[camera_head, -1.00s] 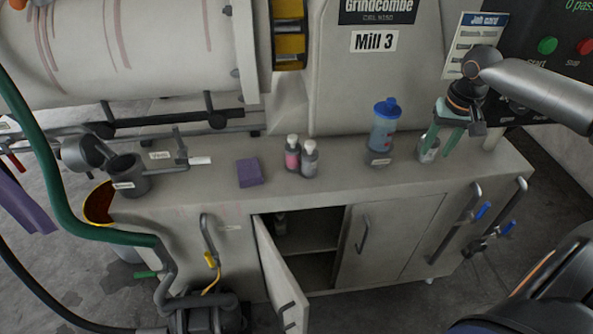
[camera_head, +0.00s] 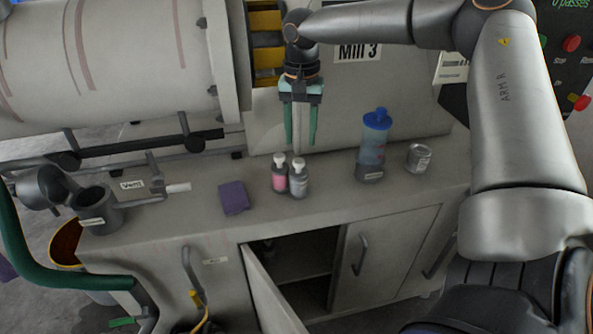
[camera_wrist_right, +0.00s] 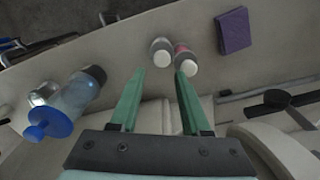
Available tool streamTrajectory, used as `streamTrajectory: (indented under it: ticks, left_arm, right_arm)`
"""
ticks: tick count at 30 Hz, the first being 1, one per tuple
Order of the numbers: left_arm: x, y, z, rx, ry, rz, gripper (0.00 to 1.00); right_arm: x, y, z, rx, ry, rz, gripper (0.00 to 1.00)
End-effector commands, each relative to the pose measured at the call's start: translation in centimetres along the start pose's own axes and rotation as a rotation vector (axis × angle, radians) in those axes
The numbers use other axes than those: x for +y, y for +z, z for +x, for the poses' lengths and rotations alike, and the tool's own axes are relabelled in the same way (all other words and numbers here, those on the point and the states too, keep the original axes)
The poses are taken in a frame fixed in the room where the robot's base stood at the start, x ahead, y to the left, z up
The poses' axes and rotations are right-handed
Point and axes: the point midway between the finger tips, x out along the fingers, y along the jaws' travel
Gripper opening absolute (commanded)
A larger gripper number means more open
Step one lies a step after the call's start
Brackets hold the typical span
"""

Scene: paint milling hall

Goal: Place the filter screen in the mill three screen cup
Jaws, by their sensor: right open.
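I cannot make out the filter screen in either view. A dark grey open cup (camera_head: 98,210) with a small label too small to read stands at the left end of the bench, below a pipe fitting; it may be the mill's screen cup. My left gripper is not in view.
On the bench (camera_head: 330,195) stand a pink-labelled bottle (camera_head: 279,177), a grey bottle (camera_head: 298,180), a purple cloth (camera_head: 234,197), a blue-capped bottle (camera_head: 373,145) and a metal can (camera_head: 419,158). A cabinet door (camera_head: 272,295) below hangs open. The bench front is mostly clear.

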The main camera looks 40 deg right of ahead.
Motion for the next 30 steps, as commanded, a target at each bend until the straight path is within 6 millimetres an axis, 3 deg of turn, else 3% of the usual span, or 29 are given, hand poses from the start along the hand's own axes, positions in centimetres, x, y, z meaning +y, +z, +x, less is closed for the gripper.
streamTrajectory:
  ticks: [3, 8, 18, 27, 30]
  left_arm:
    - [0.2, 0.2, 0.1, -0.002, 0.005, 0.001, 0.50]
    - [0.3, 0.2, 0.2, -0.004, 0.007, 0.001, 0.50]
    - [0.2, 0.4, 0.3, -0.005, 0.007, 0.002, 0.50]
    - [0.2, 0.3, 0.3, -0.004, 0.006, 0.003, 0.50]
    - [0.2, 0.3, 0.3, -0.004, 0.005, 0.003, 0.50]
  right_arm:
    - [0.0, 0.0, 1.8, -0.001, 0.002, 0.000, 0.47]
    - [0.0, 0.0, 2.9, 0.000, 0.000, 0.000, 0.47]
    - [-0.3, 0.2, 7.3, 0.001, 0.001, -0.001, 0.47]
    - [-0.3, 0.2, 7.8, 0.002, 0.000, -0.001, 0.47]
    - [-0.3, 0.2, 7.8, 0.002, 0.000, -0.002, 0.36]
